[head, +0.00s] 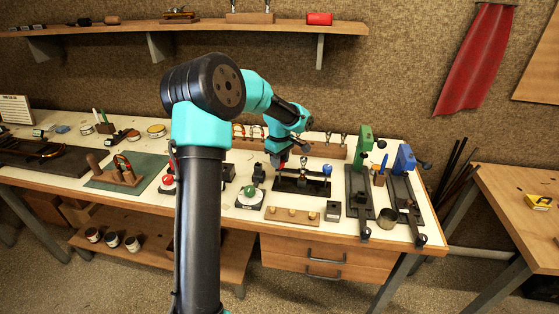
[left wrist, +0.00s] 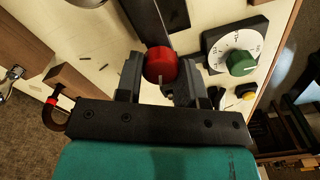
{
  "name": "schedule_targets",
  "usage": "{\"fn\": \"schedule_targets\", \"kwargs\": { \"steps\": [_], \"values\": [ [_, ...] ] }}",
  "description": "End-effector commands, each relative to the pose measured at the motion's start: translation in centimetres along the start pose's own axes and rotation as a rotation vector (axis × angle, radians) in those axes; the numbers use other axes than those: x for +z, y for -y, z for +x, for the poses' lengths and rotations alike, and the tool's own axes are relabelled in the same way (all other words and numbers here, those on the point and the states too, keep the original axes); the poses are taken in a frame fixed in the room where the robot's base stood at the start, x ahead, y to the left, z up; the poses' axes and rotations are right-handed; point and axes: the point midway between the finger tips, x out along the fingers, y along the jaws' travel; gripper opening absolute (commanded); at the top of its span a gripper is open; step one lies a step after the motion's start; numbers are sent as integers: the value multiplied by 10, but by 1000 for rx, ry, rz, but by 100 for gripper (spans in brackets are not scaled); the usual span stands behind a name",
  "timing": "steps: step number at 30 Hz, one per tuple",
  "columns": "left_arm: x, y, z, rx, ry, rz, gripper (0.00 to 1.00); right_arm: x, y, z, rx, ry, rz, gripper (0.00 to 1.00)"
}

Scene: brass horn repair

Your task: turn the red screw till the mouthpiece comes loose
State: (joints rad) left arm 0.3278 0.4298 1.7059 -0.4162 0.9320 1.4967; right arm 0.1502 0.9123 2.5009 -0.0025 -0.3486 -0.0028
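My left gripper (head: 282,163) reaches down over the workbench, at the left end of a black stand (head: 300,184). In the left wrist view the round red screw head (left wrist: 161,63), with a pale mark on its near side, sits between the two fingertips (left wrist: 161,76). Both fingers appear to press against its sides. A small metal part (left wrist: 168,96) shows below the red head, mostly hidden between the fingers. I cannot tell whether this is the mouthpiece. My right gripper is not in view.
A box with a white dial and green knob (left wrist: 242,63) stands close to the gripper; it also shows in the head view (head: 249,197). A wooden block with pegs (head: 293,215) lies in front. Green (head: 365,138) and blue (head: 404,157) clamp tools stand to the right.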

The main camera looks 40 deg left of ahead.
Motion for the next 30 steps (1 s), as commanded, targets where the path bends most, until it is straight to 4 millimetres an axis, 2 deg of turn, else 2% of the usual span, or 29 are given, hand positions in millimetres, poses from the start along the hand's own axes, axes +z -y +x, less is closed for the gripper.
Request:
{"fn": "schedule_targets", "kwargs": {
  "steps": [1,7,20,30],
  "values": [
    [0,0,0,0,0,0,30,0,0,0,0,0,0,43],
    [0,0,0,0,0,0,12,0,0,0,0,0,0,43],
    [0,0,0,0,0,65,12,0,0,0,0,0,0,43],
    [0,0,0,0,0,285,12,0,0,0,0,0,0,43]
  ]
}}
